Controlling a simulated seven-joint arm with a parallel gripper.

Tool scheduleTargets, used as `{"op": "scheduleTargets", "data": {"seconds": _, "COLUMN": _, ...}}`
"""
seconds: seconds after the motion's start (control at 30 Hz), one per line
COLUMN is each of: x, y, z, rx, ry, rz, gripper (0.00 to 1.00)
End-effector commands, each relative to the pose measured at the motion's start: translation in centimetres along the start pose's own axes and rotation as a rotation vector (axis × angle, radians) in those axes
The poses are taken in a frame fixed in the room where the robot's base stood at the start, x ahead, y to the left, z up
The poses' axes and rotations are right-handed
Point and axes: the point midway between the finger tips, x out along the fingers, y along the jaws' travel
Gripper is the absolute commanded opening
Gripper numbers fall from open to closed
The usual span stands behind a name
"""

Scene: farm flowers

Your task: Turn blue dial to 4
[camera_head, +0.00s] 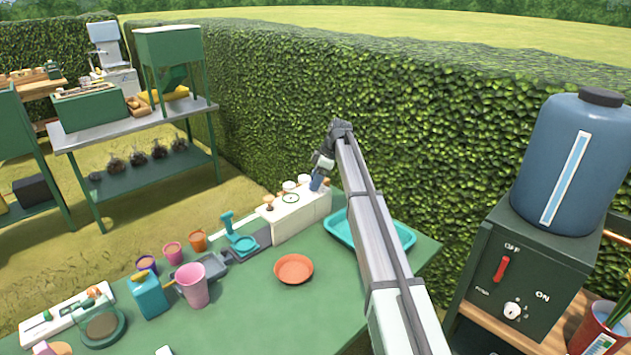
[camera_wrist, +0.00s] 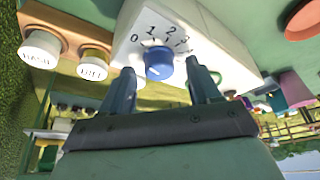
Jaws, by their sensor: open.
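The blue dial (camera_wrist: 159,66) sits on the face of a white box (camera_wrist: 128,30) in the wrist view. Printed numbers 0, 1 and 2 run around it, with further marks to the right partly hidden by a finger. A small pale mark shows on the dial, but I cannot tell which number it points to. My gripper (camera_wrist: 160,68) is open, with one finger on each side of the dial. I cannot tell whether the fingers touch it. In the head view my gripper (camera_head: 318,180) is at the right end of the white box (camera_head: 300,212); the dial is not clearly visible there.
On the green table (camera_head: 250,305) are a teal tray (camera_head: 404,236), an orange dish (camera_head: 293,268) and several cups. A blue tank (camera_head: 580,150) on a control box stands at right. A hedge borders the back.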

Motion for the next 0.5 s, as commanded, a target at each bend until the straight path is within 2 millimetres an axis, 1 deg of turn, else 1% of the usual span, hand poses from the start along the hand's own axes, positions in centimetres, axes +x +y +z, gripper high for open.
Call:
{"op": "scheduleTargets", "data": {"seconds": 0.1, "x": 0.46, "y": -0.01, "z": 0.01, "rx": 0.0, "ry": 0.0, "rz": 0.0, "gripper": 0.62}}
{"op": "scheduleTargets", "data": {"seconds": 0.37, "x": 0.53, "y": 0.01, "z": 0.0, "rx": 0.0, "ry": 0.0, "rz": 0.0, "gripper": 0.62}}
{"op": "scheduleTargets", "data": {"seconds": 0.5, "x": 0.52, "y": 0.0, "z": 0.0, "rx": 0.0, "ry": 0.0, "rz": 0.0, "gripper": 0.5}}
